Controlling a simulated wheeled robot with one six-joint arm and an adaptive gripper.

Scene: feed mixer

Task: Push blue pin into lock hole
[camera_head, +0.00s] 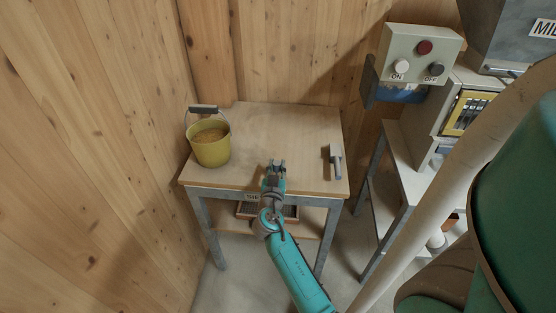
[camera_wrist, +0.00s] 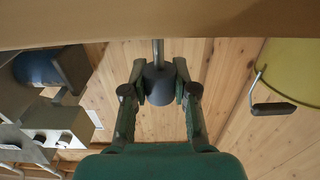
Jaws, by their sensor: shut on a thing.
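My gripper (camera_head: 275,168) is over the front part of the wooden table in the head view. In the wrist view my gripper (camera_wrist: 160,83) is shut on a dark grey cylinder (camera_wrist: 158,88) with a thin metal rod (camera_wrist: 158,52). The rod runs to the top of that picture, toward the brown table surface (camera_wrist: 90,22); I cannot tell whether it touches. The held thing looks grey, not blue. I cannot make out a blue pin or a lock hole in either view.
A yellow bucket (camera_head: 211,146) stands on the table (camera_head: 290,125) at the left. A grey tool (camera_head: 336,160) lies at its right. A control box (camera_head: 418,54) with ON and OFF buttons is beyond, at the right. A wooden wall (camera_head: 90,140) closes the left side.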

